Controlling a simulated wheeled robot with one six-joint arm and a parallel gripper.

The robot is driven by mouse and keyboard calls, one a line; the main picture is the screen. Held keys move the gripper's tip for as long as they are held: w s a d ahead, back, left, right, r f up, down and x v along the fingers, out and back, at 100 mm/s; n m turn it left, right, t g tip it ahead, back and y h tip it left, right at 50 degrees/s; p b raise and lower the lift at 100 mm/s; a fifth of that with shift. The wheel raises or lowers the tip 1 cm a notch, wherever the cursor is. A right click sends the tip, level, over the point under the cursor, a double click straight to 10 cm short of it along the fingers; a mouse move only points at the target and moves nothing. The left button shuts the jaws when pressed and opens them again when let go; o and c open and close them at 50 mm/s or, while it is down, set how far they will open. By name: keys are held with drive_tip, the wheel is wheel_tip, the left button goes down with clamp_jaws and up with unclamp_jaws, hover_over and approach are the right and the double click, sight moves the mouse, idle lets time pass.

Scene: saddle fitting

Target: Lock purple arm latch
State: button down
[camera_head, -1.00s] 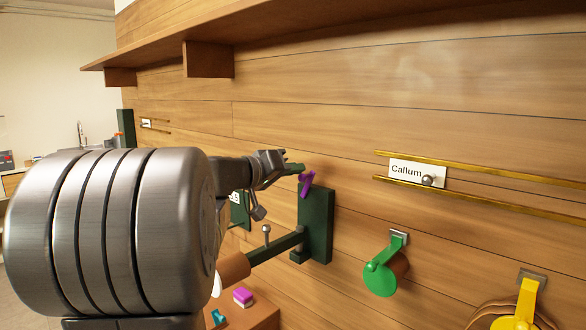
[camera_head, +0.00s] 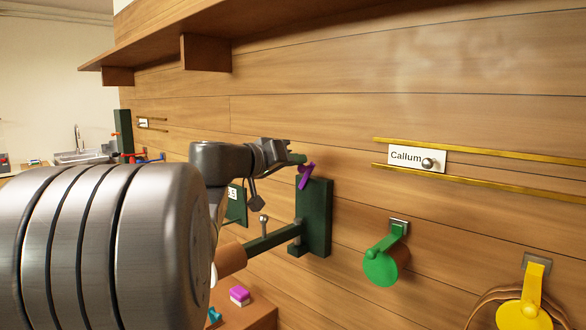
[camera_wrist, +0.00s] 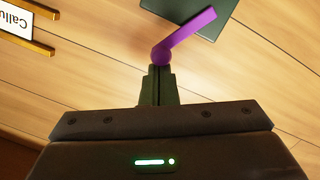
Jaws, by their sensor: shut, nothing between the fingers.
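The purple arm latch (camera_head: 305,177) is a small lever at the upper left of a dark green wall plate (camera_head: 318,212). In the head view it slants up and to the right. In the wrist view the latch (camera_wrist: 185,36) has a round end and a straight bar, with the green plate (camera_wrist: 207,14) behind it. My gripper (camera_head: 297,159) is shut and empty. In the wrist view its closed fingertips (camera_wrist: 157,70) are right at the round end of the latch; I cannot tell whether they touch it.
A green arm (camera_head: 268,241) with an upright pin sticks out from the plate. To the right are a green hook (camera_head: 382,264), a yellow hook (camera_head: 527,300) and brass rails with a "Callum" card (camera_head: 405,157).

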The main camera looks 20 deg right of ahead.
sight(305, 174)
drive_tip(key=s+f+m+b, duration=0.1)
drive_tip(key=m+b, duration=0.1)
drive_tip(key=b, duration=0.4)
drive_tip(key=s+d+f+m+t+b, duration=0.1)
drive_tip(key=s+f+m+b, duration=0.1)
drive_tip(key=b, duration=0.5)
drive_tip(key=s+f+m+t+b, duration=0.1)
drive_tip(key=f+m+b, duration=0.1)
drive_tip(key=m+b, duration=0.2)
drive_tip(key=shift+s+d+y+b, duration=0.25)
drive_tip(key=shift+d+y+b, duration=0.15)
drive_tip(key=shift+b, duration=1.15)
drive_tip(key=shift+r, duration=0.2)
wheel_tip(305, 174, up, 4)
drive_tip(key=d+p, duration=0.2)
drive_tip(key=p, duration=0.1)
drive_tip(key=f+v, duration=0.1)
drive_tip(key=v, duration=0.8)
drive_tip(key=shift+s+a+r, duration=0.25)
drive_tip(key=shift+s+a, duration=0.05)
drive_tip(key=shift+s, duration=0.2)
drive_tip(key=shift+d, duration=0.15)
